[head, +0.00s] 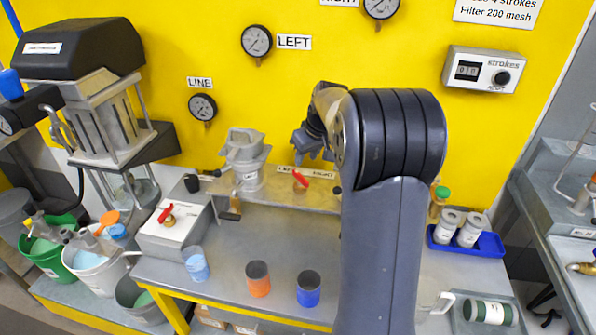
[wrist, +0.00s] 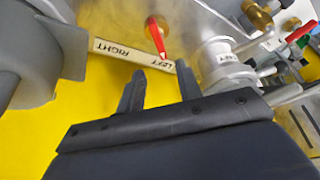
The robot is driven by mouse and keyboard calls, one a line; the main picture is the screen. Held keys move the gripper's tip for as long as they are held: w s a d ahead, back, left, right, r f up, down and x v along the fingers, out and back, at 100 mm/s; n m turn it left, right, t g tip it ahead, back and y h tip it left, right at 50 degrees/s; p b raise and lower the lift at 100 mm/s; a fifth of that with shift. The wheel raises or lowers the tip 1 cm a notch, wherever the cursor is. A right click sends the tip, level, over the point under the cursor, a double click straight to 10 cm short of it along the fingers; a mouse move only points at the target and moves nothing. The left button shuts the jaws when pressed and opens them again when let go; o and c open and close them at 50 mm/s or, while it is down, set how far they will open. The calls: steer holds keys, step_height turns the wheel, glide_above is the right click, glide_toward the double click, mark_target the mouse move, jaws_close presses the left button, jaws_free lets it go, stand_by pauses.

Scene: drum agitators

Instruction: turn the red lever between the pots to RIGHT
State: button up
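The red lever (head: 301,179) sits on a brass fitting on the shelf, in front of a LEFT/RIGHT label strip (wrist: 108,49). In the wrist view the red lever (wrist: 156,38) has its tip beside the word LEFT. The left pot (head: 245,165), grey with a label, stands left of the lever; it also shows in the wrist view (wrist: 222,55). A large grey body, perhaps the right pot (wrist: 35,55), fills the wrist view's left edge; my arm hides that side in the head view. My gripper (wrist: 160,70) is open and empty, its fingers apart, short of the lever.
Another red lever (head: 165,213) sits on a grey box at left. An orange cup (head: 258,280) and a blue cup (head: 308,290) stand on the bench below. A blue tray (head: 487,247) with jars is at right. The yellow panel (head: 400,60) with gauges stands behind.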

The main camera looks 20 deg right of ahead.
mark_target(299, 174)
steer(key=p+x, duration=0.1)
steer(key=x, duration=0.7)
steer(key=shift+a+f, duration=0.1)
steer(key=shift+f, duration=0.25)
steer(key=shift+c, duration=0.4)
jaws_close()
